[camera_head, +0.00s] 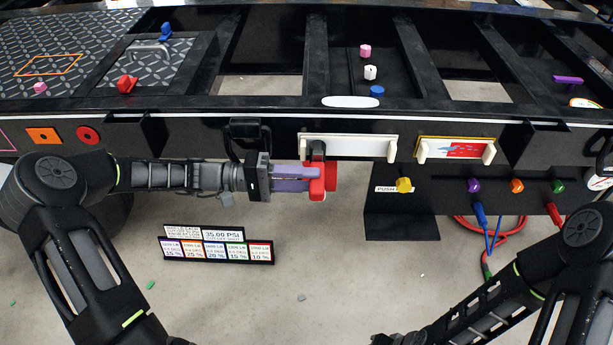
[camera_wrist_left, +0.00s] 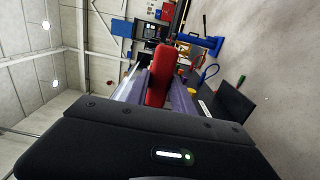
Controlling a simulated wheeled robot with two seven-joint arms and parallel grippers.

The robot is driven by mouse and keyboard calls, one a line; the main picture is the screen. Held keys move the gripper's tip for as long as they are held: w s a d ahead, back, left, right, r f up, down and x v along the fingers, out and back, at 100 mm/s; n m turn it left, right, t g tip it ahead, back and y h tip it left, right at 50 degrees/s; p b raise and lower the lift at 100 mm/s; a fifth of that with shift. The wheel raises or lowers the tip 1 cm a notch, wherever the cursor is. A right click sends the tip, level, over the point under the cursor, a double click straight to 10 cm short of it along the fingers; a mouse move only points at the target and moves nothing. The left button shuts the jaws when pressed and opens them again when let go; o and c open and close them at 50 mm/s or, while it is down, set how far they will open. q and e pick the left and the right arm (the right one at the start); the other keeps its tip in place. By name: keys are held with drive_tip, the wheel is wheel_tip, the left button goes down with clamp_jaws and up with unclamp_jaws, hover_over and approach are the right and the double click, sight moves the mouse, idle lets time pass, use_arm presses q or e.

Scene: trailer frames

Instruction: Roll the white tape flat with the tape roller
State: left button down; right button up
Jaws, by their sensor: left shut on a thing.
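My left gripper (camera_head: 310,183), with purple fingers, is shut on the red tape roller (camera_head: 330,178) in front of the frame's side. The roller's dark head (camera_head: 317,150) points up, at the left end of a long white strip (camera_head: 345,147), which looks like the white tape; I cannot tell whether they touch. Cream tabs stand at the strip's ends. In the left wrist view the red handle (camera_wrist_left: 159,78) lies between the purple fingers. My right arm is at lower right in the head view; a dark part of its end (camera_head: 385,340) shows at the bottom edge.
A white oval patch (camera_head: 350,102) is on the rail above. A yellow-edged panel (camera_head: 455,149) with cream tabs is at right. A black bracket (camera_head: 250,135) hangs left of the strip. Coloured knobs and hoses are at right. A label board (camera_head: 217,246) stands below.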

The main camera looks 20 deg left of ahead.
use_arm(q)
drive_tip(key=s+d+p, duration=0.1)
drive_tip(key=s+p, duration=0.2)
drive_tip(key=s, duration=0.3)
drive_tip(key=shift+s+d, duration=0.25)
drive_tip(key=shift+d, duration=0.1)
